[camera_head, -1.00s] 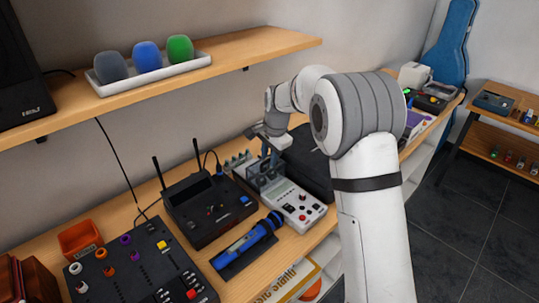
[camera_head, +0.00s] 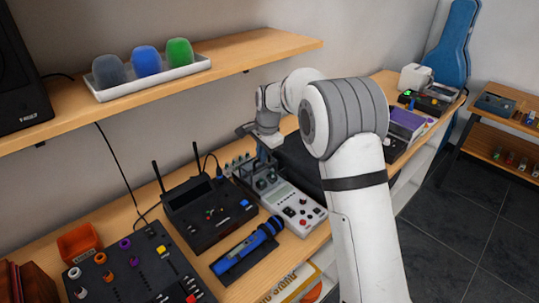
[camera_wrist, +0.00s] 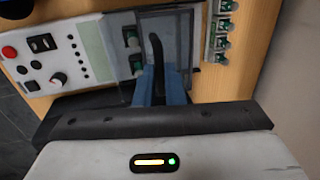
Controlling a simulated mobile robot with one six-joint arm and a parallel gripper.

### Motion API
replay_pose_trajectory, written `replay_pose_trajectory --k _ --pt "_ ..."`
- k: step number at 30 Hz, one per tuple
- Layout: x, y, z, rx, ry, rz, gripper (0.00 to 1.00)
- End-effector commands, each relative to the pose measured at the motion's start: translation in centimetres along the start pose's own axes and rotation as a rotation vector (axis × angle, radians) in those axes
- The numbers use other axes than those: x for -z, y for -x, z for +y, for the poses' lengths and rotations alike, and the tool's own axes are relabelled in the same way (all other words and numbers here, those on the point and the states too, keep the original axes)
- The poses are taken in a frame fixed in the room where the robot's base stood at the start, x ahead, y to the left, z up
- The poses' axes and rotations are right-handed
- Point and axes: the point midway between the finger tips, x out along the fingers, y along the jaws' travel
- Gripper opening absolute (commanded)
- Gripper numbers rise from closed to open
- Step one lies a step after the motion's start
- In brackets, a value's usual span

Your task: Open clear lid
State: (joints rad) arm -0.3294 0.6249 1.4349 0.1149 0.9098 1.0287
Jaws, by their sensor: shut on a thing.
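The white instrument (camera_head: 297,208) lies on the wooden bench, with a small screen, knobs and a red button. It also shows at the left of the wrist view (camera_wrist: 75,45). The clear lid (camera_wrist: 178,30) is a smoky see-through panel at the instrument's far end, tilted up, with green parts visible beside it. My gripper (camera_head: 261,157) is above that end. In the wrist view its blue fingers (camera_wrist: 160,80) are shut on the lid's dark edge or tab between them. The exact contact is partly hidden, and I cannot tell the lid's full angle.
A row of small green connectors (camera_wrist: 221,32) stands beside the lid. A black receiver with antennas (camera_head: 208,207) and a blue microphone (camera_head: 250,243) lie to the left. A dark case (camera_head: 302,160) is close behind my gripper. The shelf (camera_head: 250,52) overhangs the back.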

Motion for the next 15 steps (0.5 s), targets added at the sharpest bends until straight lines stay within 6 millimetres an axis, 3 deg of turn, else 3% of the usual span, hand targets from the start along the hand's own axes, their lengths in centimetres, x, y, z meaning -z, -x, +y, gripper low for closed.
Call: replay_pose_trajectory --k 5,14,15 --pt "-0.7 -0.3 -2.1 0.0 0.001 0.0 0.0" --pt "-0.8 -0.4 -2.3 0.0 0.0 0.0 0.0" --pt "-0.8 -0.4 -2.3 0.0 0.0 0.0 0.1"
